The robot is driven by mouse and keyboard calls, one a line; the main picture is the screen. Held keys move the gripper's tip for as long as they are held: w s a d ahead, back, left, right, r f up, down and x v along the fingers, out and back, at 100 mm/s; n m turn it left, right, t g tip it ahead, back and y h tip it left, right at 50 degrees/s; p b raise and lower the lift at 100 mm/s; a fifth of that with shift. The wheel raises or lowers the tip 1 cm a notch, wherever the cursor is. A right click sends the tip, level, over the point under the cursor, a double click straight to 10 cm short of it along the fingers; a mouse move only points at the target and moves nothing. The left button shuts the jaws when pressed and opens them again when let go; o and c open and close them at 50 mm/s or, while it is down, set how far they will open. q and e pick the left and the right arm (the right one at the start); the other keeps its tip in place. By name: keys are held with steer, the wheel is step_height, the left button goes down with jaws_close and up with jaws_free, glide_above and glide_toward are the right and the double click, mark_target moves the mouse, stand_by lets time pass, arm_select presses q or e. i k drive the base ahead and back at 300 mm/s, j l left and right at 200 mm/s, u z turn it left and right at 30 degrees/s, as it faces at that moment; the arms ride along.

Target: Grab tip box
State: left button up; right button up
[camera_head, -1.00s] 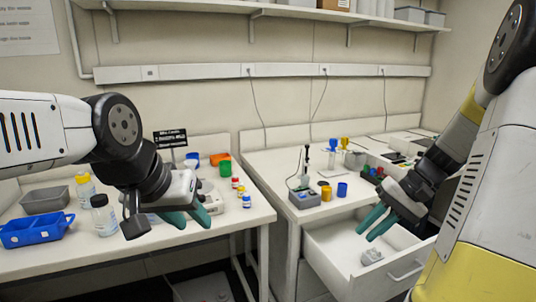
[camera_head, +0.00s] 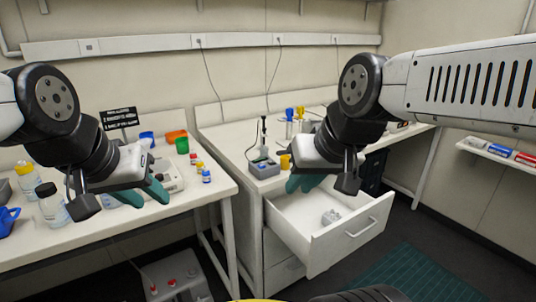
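I cannot identify a tip box for certain. A small light grey object (camera_head: 331,217) lies in the open white drawer (camera_head: 350,236); it is too small to tell what it is. My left gripper (camera_head: 145,194) hangs over the left bench, its two teal fingers apart with nothing visible between them. My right gripper (camera_head: 304,184) is above the back left part of the drawer, its teal fingers slightly apart and empty, and hides part of the drawer behind it.
The left bench (camera_head: 200,195) holds bottles (camera_head: 53,204), small vials (camera_head: 206,176), a green cup (camera_head: 182,145) and an orange container (camera_head: 176,136). A grey device (camera_head: 264,168) and a yellow cup (camera_head: 285,161) stand on the right bench. A side shelf (camera_head: 487,152) is at right.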

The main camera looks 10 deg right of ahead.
mark_target(326, 220)
steer(key=z, duration=0.4)
steer(key=k+z, duration=0.15)
steer(key=z, duration=0.7)
steer(key=k+l, duration=0.05)
